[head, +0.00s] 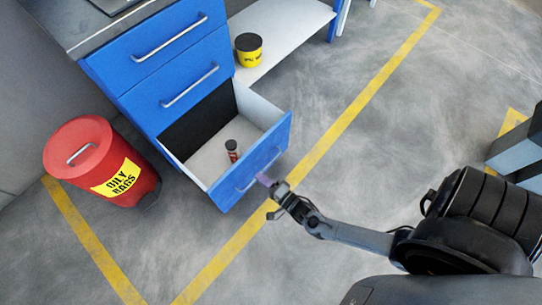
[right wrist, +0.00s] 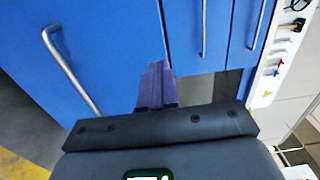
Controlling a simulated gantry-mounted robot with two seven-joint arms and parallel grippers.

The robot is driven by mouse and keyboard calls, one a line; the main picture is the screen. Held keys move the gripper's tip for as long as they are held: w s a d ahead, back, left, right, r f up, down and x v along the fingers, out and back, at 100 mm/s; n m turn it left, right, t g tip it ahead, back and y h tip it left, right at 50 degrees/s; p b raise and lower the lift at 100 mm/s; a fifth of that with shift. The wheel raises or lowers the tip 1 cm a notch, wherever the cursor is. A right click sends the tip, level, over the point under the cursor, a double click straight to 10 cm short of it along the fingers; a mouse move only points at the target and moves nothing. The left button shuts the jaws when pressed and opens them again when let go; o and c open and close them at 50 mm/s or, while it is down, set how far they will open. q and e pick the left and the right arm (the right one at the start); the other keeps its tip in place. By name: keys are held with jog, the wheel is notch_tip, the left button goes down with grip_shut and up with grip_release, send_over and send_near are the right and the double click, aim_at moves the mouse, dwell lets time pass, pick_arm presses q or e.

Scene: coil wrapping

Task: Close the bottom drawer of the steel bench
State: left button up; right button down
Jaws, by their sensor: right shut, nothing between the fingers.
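The bottom drawer (head: 268,150) of the blue steel bench (head: 160,55) is pulled out, its white inside showing. A small red and dark can (head: 232,150) stands in it. The drawer's bar handle (head: 259,172) is on its front; it also shows large at the left of the right wrist view (right wrist: 70,70). My right gripper (head: 266,181) is shut and empty, its purple fingertips (right wrist: 155,82) close to the drawer front beside the handle. I cannot tell whether they touch the front. My left gripper is out of view.
A red oily-rags bin (head: 100,155) stands left of the drawer. A yellow and black tin (head: 248,50) sits on the white low shelf (head: 285,32) behind. The two upper drawers are shut. Grey floor with yellow lines (head: 335,135) is clear at right.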

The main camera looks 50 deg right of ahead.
aim_at(242, 163)
jog(key=w+b, duration=0.2)
jog(key=w, duration=0.3)
jog(key=shift+w+f, duration=0.1)
jog(key=shift+w, duration=0.7)
pick_arm(q)
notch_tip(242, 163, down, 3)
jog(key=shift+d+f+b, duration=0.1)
jog(key=shift+b, duration=0.2)
pick_arm(e)
jog(key=shift+w, duration=0.25)
